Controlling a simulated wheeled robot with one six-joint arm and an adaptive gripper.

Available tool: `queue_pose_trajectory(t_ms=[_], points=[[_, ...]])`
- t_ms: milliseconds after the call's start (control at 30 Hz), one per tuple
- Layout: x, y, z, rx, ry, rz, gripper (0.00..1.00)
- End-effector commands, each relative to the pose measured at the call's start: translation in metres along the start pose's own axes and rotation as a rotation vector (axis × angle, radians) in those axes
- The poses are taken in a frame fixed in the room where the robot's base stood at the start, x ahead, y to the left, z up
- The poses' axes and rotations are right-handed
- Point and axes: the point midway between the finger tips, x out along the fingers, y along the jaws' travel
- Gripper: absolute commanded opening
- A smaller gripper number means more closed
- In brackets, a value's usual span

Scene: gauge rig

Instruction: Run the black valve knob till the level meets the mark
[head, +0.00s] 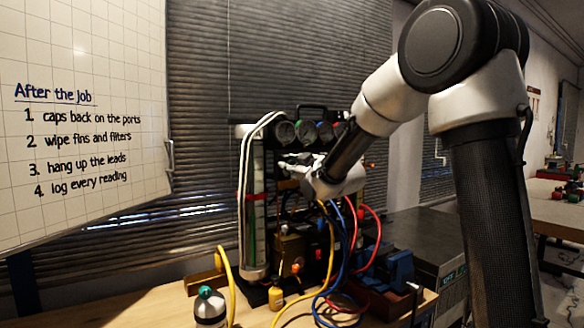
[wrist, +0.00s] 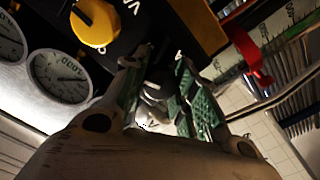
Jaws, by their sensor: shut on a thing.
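The gauge rig stands on the bench in the head view, with a tall level tube (head: 255,225) on its left side. A red mark (wrist: 250,62) clips across the graduated scale (wrist: 285,40) in the wrist view; the level itself is too small or dark to read. My gripper (head: 287,163) reaches the rig's front below the gauges. In the wrist view my gripper (wrist: 158,92) has its green-padded fingers closed around the black valve knob (wrist: 157,84), which is mostly hidden between them.
A yellow knob (wrist: 95,22) and round gauges (wrist: 60,77) sit close to my fingers. Yellow, blue and red hoses (head: 345,240) hang below my wrist. The bench's left part is clear.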

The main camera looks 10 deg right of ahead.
Motion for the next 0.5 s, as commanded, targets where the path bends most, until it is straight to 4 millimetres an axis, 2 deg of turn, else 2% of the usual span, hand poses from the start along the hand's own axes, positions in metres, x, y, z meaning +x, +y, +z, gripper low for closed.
queue_pose_trajectory(t_ms=[500], points=[[-0.0001, -0.0005, 0.0006, -0.489, -0.001, -0.001, 0.04]])
